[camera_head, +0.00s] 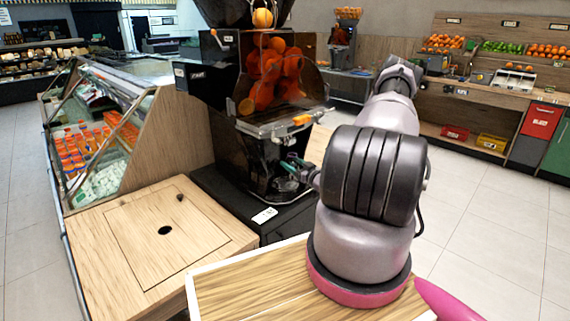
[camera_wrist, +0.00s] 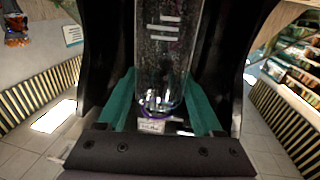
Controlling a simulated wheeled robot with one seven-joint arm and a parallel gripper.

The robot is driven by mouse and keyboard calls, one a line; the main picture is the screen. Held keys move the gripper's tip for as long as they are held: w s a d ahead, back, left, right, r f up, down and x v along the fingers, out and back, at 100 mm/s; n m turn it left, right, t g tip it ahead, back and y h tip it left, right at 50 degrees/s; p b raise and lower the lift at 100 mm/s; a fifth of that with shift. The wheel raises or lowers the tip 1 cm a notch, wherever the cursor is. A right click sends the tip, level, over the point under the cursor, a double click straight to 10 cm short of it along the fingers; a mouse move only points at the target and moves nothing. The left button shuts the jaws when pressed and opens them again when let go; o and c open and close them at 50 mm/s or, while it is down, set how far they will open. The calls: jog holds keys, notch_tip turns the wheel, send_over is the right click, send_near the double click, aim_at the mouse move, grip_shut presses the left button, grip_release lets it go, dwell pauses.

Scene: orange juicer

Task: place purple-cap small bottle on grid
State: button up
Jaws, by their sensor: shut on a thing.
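The purple-cap small bottle (camera_wrist: 165,55) is clear and stands between the teal fingers of my gripper (camera_wrist: 161,105) in the wrist view. A purple ring shows at its near end, and pale marks show on its side. My gripper is shut on the bottle. In the head view my gripper (camera_head: 298,168) is at the lower front of the juicer (camera_head: 225,105), below its orange lever. The bottle cannot be made out there. The grid is not clearly seen; the dark lower bay of the juicer is partly hidden by my gripper and arm.
The juicer stands on a dark base (camera_head: 225,195) with a small white label at its front. A wooden counter with a round hole (camera_head: 130,230) is at left, next to a glass-fronted display case (camera_head: 105,130). Open tiled floor (camera_head: 480,220) lies at right.

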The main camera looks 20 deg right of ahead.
jog(key=shift+w+a, duration=0.15)
jog(key=shift+w, duration=0.6)
jog(key=w, duration=0.1)
jog(key=w+f, duration=0.1)
jog(key=w, duration=0.1)
jog(key=shift+w+a+f, duration=0.15)
jog(key=shift+a+f, duration=0.1)
jog(key=shift+f, duration=0.1)
jog(key=o, duration=1.3)
jog(key=s, duration=0.4)
jog(key=s+d, duration=0.1)
jog(key=s, duration=0.3)
jog(key=s+d, duration=0.1)
jog(key=s, duration=0.3)
jog(key=shift+d, duration=0.1)
